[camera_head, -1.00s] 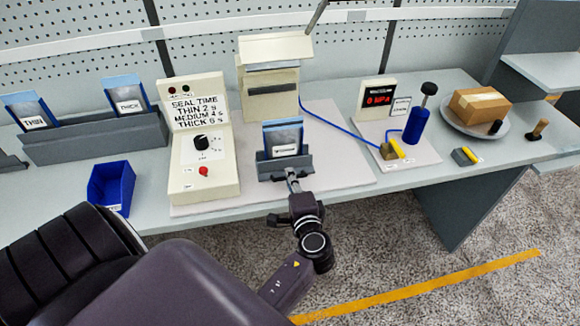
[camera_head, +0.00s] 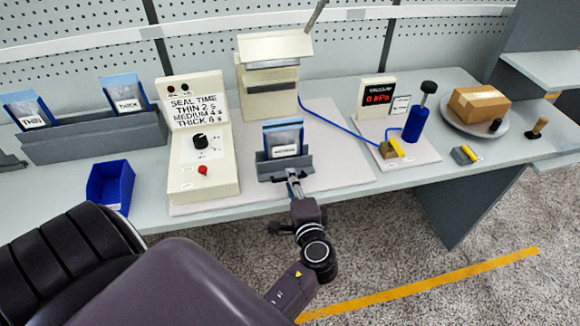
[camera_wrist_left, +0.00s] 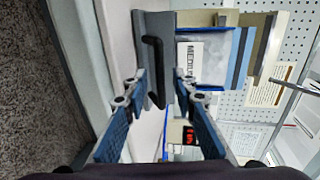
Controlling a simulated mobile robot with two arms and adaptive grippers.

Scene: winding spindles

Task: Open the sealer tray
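The sealer tray (camera_head: 268,172) is a grey ledge at the front of the cream sealer (camera_head: 269,72). A blue-edged pouch (camera_head: 283,140) stands upright in it. In the left wrist view, the tray (camera_wrist_left: 140,45) has a dark bent handle (camera_wrist_left: 153,68), and the pouch label (camera_wrist_left: 190,58) begins "MEDI". My left gripper (camera_head: 293,187) is at the tray's front. In the left wrist view, the gripper's blue-padded fingers (camera_wrist_left: 159,82) are apart, with the handle between or just beyond their tips; contact cannot be told. My right gripper is not in view.
A control box (camera_head: 203,165) with knob and red button stands left of the tray. A blue bin (camera_head: 110,187) and pouch rack (camera_head: 95,140) are farther left. A gauge (camera_head: 377,97), blue pump (camera_head: 415,125) and plate with parcel (camera_head: 480,104) are right. The bench's front edge is close.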

